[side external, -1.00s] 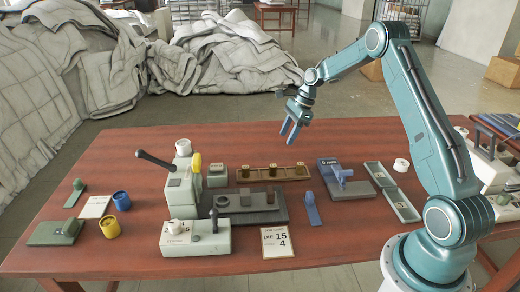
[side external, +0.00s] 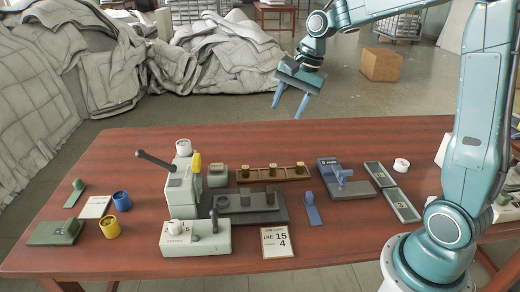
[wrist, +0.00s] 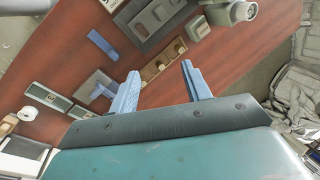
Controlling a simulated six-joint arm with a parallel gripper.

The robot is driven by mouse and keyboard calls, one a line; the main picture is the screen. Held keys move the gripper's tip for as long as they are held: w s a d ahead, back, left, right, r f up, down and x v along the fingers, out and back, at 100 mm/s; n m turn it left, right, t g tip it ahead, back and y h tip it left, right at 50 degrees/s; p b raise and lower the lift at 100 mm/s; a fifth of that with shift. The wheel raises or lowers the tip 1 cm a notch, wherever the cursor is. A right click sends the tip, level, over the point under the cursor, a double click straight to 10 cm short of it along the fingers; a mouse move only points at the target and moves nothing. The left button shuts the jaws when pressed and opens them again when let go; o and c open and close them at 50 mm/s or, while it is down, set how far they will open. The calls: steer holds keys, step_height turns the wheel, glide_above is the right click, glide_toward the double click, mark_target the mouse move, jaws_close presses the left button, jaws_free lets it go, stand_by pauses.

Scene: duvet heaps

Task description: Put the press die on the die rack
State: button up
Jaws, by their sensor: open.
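My gripper (side external: 288,110) is open and empty, high beyond the table's back edge. Its two blue fingers (wrist: 160,72) also show in the wrist view, apart with nothing between them. A brown wooden rack (side external: 285,179) with several small brass-topped dark pieces stands at the middle back of the table; it shows in the wrist view (wrist: 148,77). The grey-green press (side external: 181,197) stands left of it, with a dark bed (side external: 262,216) in front of the rack. I cannot tell which piece is the press die.
A blue clamp-like fixture (side external: 335,177) and green trays (side external: 402,205) lie right of the rack. The back table strip is clear.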

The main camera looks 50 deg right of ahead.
steer(key=s+a+r+n, duration=0.1)
steer(key=s+a+n, duration=0.2)
steer(key=s, duration=0.4)
steer(key=s+a+n+t+h, duration=0.1)
steer(key=s+a+n, duration=0.2)
steer(key=s+n, duration=0.3)
steer(key=s+a+r+n+t, duration=0.1)
steer(key=s+n, duration=0.3)
steer(key=s, duration=0.6)
steer(key=shift+s+a+r+n, duration=0.2)
steer(key=shift+a+r+n, duration=0.2)
steer(key=shift+a, duration=0.5)
